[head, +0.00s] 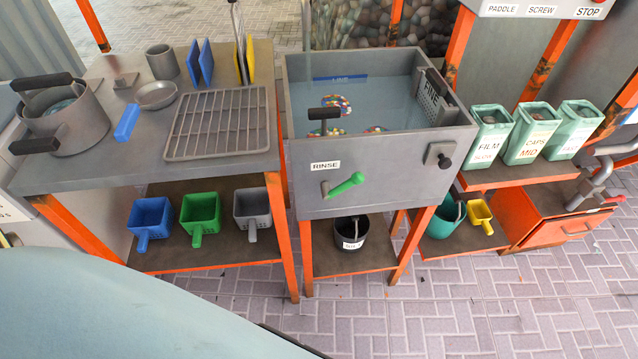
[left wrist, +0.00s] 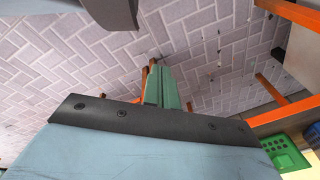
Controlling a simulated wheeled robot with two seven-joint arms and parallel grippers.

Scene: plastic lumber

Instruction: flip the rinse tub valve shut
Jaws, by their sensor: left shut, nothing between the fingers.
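The rinse tub (head: 385,170) is a grey box on orange legs, with a RINSE label on its front. Its valve has a green lever (head: 348,184) below the label, slanting up to the right from its pivot. Water (head: 375,95) with colored flakes stands in the tub. No gripper is near the valve in the head view. My left gripper (left wrist: 160,72) shows in the left wrist view, its green fingers together and empty, over the paved floor. My right gripper is in neither view.
A black bucket (head: 351,231) stands on the shelf under the valve. A dark knob (head: 444,160) sticks out of the tub's front right. A grey table (head: 90,165) with a wire rack stands left, labelled bins (head: 533,135) right. The paved floor (head: 440,310) in front is clear.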

